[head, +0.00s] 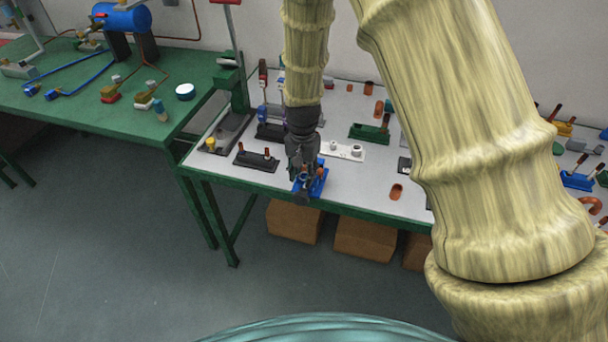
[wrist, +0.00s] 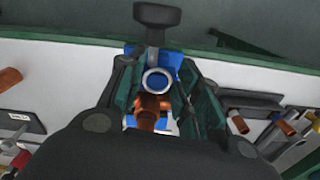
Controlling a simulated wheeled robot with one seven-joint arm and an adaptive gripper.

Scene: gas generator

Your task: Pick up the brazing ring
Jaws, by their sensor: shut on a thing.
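The brazing ring looks like a small silver ring (wrist: 147,84) in the wrist view, with blue showing through its middle. My gripper (head: 304,177) is at the front edge of the grey-white table in the head view, over a blue holder (head: 319,184). In the wrist view my two fingers (wrist: 156,88) stand on either side of the ring, shut on it. The finger contact is partly hidden. A copper piece (wrist: 150,110) is just below the ring in that view. The blue holder (wrist: 173,62) shows behind. A dark knobbed stem (wrist: 157,16) rises above the ring.
A black holder (head: 256,160) stands left of my gripper, a white holder (head: 343,151) right and behind, and a green holder (head: 370,132) farther back. A copper part (head: 396,192) lies to the right. A green bench (head: 60,110) is at left.

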